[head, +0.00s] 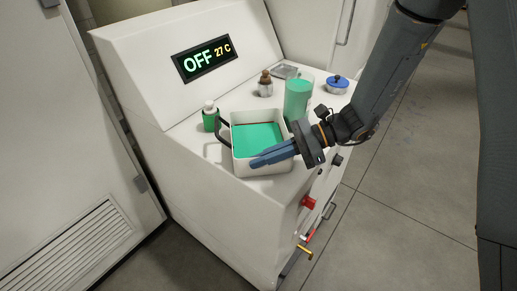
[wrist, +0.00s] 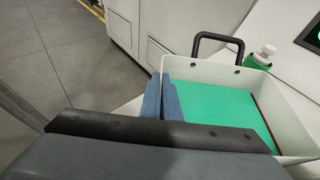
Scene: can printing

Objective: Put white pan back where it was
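The white pan (head: 262,171) is a rectangular tray with green liquid in it and a black loop handle on its left side. It is at the top of the white machine, near its front edge; I cannot tell whether it touches the surface. My gripper (head: 262,160) reaches in from the right, its blue fingers along the pan's front wall. In the wrist view the white pan (wrist: 215,72) is right of my gripper (wrist: 162,90). The fingers are nearly together with the pan's wall seemingly between them. The right finger hides part of that wall.
The machine (head: 190,120) has a display (head: 205,59) reading OFF 27 C. A green bottle (head: 210,116) stands left of the pan. A clear container of green liquid (head: 298,97), a brown-topped jar (head: 265,84) and a blue-lidded pot (head: 337,84) stand behind and right.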

